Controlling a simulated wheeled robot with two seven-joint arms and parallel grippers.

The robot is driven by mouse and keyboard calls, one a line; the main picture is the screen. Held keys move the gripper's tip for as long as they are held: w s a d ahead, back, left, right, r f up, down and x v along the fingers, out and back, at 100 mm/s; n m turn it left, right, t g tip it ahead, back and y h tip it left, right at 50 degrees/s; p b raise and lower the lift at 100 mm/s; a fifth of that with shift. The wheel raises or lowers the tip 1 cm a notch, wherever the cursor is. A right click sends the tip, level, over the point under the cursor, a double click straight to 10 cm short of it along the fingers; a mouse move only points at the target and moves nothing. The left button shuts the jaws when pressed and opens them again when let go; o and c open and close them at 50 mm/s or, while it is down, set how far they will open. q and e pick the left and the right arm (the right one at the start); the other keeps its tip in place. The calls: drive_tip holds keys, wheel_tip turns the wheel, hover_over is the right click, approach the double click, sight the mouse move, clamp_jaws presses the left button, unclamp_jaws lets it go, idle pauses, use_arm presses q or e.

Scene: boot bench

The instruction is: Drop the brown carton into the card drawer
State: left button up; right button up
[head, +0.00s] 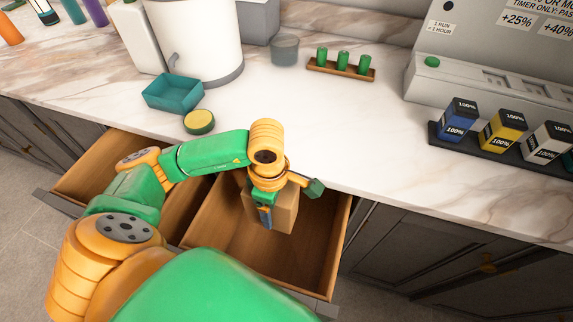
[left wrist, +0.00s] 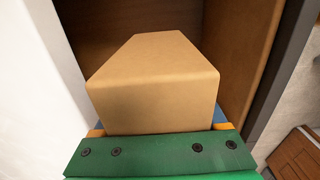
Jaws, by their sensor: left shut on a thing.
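The brown carton (head: 285,213) is a plain cardboard box. My left gripper (head: 267,205) is shut on it and holds it over the open wooden drawer (head: 315,260) below the counter's front edge. In the left wrist view the carton (left wrist: 155,80) sits between the fingers of my gripper (left wrist: 158,128), with the drawer's wooden inside (left wrist: 240,40) around and behind it. I cannot tell how far the carton's underside is from the drawer floor. No card label shows on the drawer. My right gripper is not in view.
A second open drawer (head: 85,172) lies to the left, partly behind my arm. The marble counter (head: 350,140) holds a teal tray (head: 172,95), a round yellow-topped item (head: 199,122), a rack of green pegs (head: 341,69) and several small boxes (head: 503,130) at right.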

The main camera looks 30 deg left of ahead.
use_arm(q)
drive_tip(key=b, duration=0.4)
hover_over(271, 238)
drive_tip(key=s+d, duration=0.2)
drive_tip(key=d, duration=0.2)
wheel_tip(271, 238, down, 8)
drive_tip(key=f, duration=1.3)
drive_tip(key=shift+w+a+f+b, duration=0.1)
drive_tip(key=shift+w+a+b, duration=0.1)
drive_tip(key=shift+b, duration=0.2)
drive_tip(key=shift+w+a+f, duration=0.1)
drive_tip(key=shift+w+a, duration=0.05)
drive_tip(key=shift+a, duration=0.2)
drive_tip(key=a, duration=0.1)
drive_tip(key=w+a, duration=0.1)
drive_tip(key=a+p, duration=0.1)
drive_tip(key=shift+w+a, duration=0.1)
drive_tip(key=shift+w, duration=0.15)
drive_tip(key=shift+s+f, duration=0.1)
drive_tip(key=shift+f, duration=0.4)
drive_tip(key=shift+f+b, duration=0.75)
drive_tip(key=shift+b, duration=0.05)
drive_tip(key=o, duration=1.3)
drive_tip(key=shift+c, duration=0.2)
